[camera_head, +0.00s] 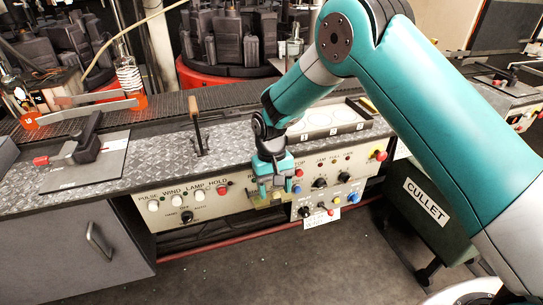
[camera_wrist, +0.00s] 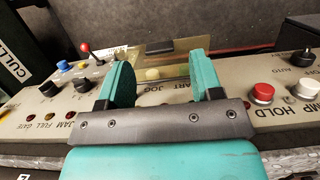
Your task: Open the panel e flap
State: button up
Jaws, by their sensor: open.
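The flap (camera_wrist: 175,58) is a clear, yellowish plate on the control panel (camera_wrist: 40,103); a pale round button shows near it, above the lettering JOG. In the head view the flap (camera_head: 262,203) shows low on the panel front (camera_head: 165,220), partly hidden by my gripper (camera_head: 276,192). My gripper is open and points down in front of the panel. In the wrist view its two teal fingers (camera_wrist: 160,78) stand apart on either side of the flap area, with nothing between them that I can see held. Whether a finger touches the flap I cannot tell.
A patterned metal bench top (camera_head: 165,160) runs above the panel. A CULLET bin (camera_head: 425,205) stands right; floor in front is clear.

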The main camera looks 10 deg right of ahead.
aim_at(271, 195)
jog(key=b+v, duration=0.1)
jog(key=v, duration=1.3)
jog(key=shift+r, duration=0.35)
